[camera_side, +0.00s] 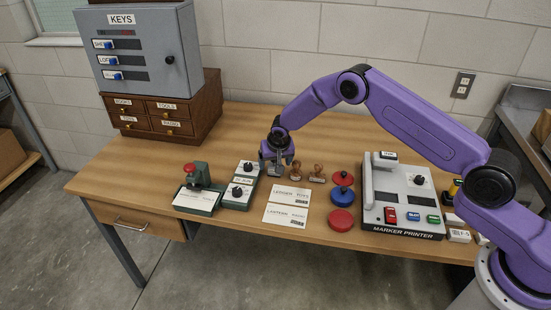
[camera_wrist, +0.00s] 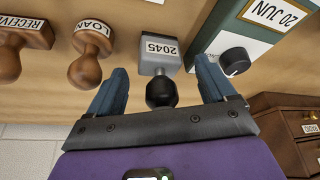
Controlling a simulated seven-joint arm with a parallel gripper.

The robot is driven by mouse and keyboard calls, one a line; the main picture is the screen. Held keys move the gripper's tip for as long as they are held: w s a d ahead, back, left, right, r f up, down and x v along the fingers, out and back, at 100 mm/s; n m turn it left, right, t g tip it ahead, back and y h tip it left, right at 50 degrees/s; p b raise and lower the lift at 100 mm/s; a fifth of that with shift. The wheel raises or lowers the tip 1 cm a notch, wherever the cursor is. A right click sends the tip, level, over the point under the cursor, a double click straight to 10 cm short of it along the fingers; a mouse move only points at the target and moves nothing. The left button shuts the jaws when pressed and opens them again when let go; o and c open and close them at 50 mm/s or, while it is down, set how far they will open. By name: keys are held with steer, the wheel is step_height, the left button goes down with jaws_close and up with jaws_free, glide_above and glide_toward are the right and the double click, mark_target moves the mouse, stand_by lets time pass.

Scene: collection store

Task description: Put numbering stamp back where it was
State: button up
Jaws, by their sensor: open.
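The numbering stamp (camera_wrist: 160,56) is a grey block labelled 2045 with a round black knob. In the wrist view its knob lies between the two spread blue fingers of my gripper (camera_wrist: 162,85), with a gap on each side. In the side view my gripper (camera_side: 273,163) is low over the table, between the green-based date device and two wooden-handled stamps. It largely hides the numbering stamp there. The stamp appears to stand on the table, not held.
The wooden LOAN stamp (camera_wrist: 87,55) and RECEIVED stamp (camera_wrist: 18,48) stand beside it. The date device (camera_wrist: 240,45) is close on the other side. Cards (camera_side: 287,217), red and blue pads (camera_side: 341,219) and a marker printer (camera_side: 383,185) fill the front. The table behind is clear.

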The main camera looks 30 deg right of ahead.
steer(key=v, duration=1.2)
steer(key=s+a+r+n, duration=0.1)
steer(key=s+r+n, duration=0.1)
steer(key=s+r, duration=0.35)
steer(key=s+a+r+n+g+y, duration=0.1)
steer(key=s+r+n, duration=0.15)
steer(key=s, duration=0.55)
steer(key=s+a+r+n, duration=0.2)
steer(key=s+r+n, duration=0.1)
steer(key=s, duration=0.4)
steer(key=s+d+r+n+g, duration=0.1)
steer(key=s+d+n, duration=0.3)
steer(key=s, duration=0.9)
steer(key=s+d+r+n+g, duration=0.1)
steer(key=s+d+n, duration=0.4)
steer(key=s, duration=0.7)
steer(key=shift+s+d+r+g+y, duration=0.3)
steer(key=shift+s+d+g+y, duration=0.1)
steer(key=shift+d+g, duration=0.1)
